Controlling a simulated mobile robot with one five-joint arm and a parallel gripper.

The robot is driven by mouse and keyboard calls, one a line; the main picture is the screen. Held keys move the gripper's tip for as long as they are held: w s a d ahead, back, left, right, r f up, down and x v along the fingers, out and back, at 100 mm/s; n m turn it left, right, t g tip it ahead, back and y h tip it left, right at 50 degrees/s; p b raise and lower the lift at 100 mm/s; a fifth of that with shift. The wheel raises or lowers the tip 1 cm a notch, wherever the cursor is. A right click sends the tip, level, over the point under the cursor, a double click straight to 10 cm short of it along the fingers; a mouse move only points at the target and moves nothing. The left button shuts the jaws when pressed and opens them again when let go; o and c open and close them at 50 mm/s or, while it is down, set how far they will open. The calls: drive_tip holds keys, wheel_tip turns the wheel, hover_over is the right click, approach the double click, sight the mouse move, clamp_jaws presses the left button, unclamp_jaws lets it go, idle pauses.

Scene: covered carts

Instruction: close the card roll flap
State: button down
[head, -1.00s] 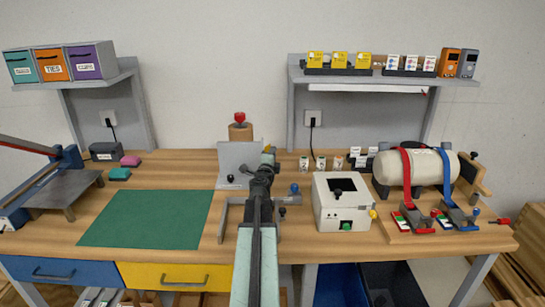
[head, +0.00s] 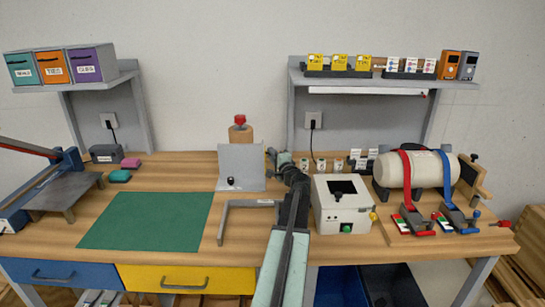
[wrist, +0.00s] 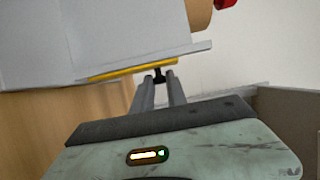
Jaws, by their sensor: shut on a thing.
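A grey upright panel (head: 241,163) with a black knob (head: 231,182) low on its front stands at the back middle of the bench. It fits the card roll flap's housing, but I cannot tell which part is the flap. In the wrist view, a pale grey panel (wrist: 130,35) has a yellow strip (wrist: 128,69) along its lower edge. My gripper (wrist: 160,84) is shut on a small black knob (wrist: 160,74) at that strip. In the head view my gripper (head: 272,156) is beside the panel's right edge, and its grip is too small to see.
A brown roll with a red knob (head: 239,120) stands behind the panel. A white box (head: 343,208) is right of my arm. A grey bracket (head: 226,218) and a green mat (head: 145,220) lie to the left. The mat is clear.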

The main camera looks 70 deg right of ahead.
idle(0.4)
drive_tip(key=c, duration=1.4)
unclamp_jaws()
drive_tip(key=shift+o, duration=0.2)
drive_tip(key=shift+r, duration=0.1)
